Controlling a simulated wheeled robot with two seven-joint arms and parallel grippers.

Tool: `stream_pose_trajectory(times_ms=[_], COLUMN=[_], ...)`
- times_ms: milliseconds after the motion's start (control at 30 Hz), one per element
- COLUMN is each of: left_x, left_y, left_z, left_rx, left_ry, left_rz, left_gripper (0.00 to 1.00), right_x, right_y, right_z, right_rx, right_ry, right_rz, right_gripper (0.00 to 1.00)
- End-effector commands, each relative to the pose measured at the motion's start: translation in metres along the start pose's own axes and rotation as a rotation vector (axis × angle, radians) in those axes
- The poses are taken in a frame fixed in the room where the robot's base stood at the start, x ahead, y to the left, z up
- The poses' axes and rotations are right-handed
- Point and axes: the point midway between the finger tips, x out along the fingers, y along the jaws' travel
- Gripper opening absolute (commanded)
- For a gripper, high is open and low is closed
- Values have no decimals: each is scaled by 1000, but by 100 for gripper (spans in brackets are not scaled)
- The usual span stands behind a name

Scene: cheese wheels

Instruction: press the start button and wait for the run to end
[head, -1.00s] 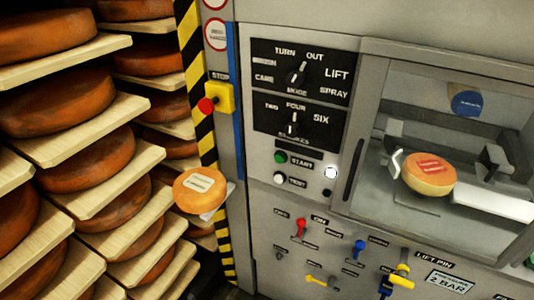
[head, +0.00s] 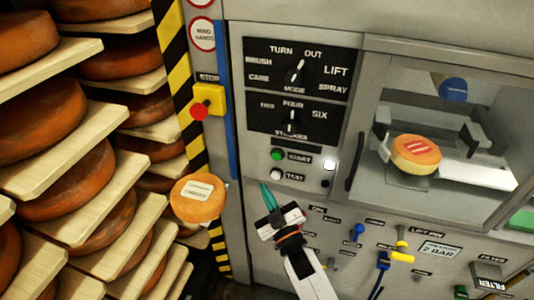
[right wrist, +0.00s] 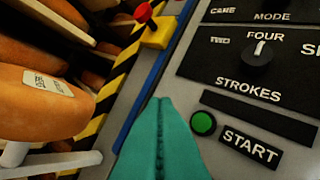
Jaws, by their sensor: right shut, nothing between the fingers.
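The green start button (head: 277,154) sits on the grey machine panel, left of its START label. It also shows in the right wrist view (right wrist: 203,123), just right of my fingertips. My right gripper (head: 266,186) is shut and empty, with its teal fingers pointing up at the panel, below and a little left of the button. I see no contact with the button. Behind the machine's window a cheese wheel (head: 416,155) with a red label lies in the chamber. My left gripper is not in view.
A white TEST button (head: 277,174) lies just below the start button. A red stop button (head: 200,111) on a yellow box is to the left. A labelled cheese (head: 198,199) juts out beside the striped post. Shelves of cheese wheels (head: 75,183) fill the left side.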

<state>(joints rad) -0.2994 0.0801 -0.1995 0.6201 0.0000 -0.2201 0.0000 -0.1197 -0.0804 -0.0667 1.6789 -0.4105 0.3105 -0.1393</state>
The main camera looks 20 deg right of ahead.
Motion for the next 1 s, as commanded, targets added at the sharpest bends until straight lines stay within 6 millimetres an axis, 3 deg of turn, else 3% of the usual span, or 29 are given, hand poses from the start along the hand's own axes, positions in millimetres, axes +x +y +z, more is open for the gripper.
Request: stream_pose_trajectory(times_ms=[567, 1000], left_x=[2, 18], left_y=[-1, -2], left_z=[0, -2], left_rx=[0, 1], left_ry=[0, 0], left_rz=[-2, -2], left_gripper=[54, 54], right_x=[7, 48], right_y=[-6, -36], right_z=[0, -30], right_rx=[-6, -5], right_ry=[-12, -13], right_rz=[-5, -6], right_gripper=[0, 0])
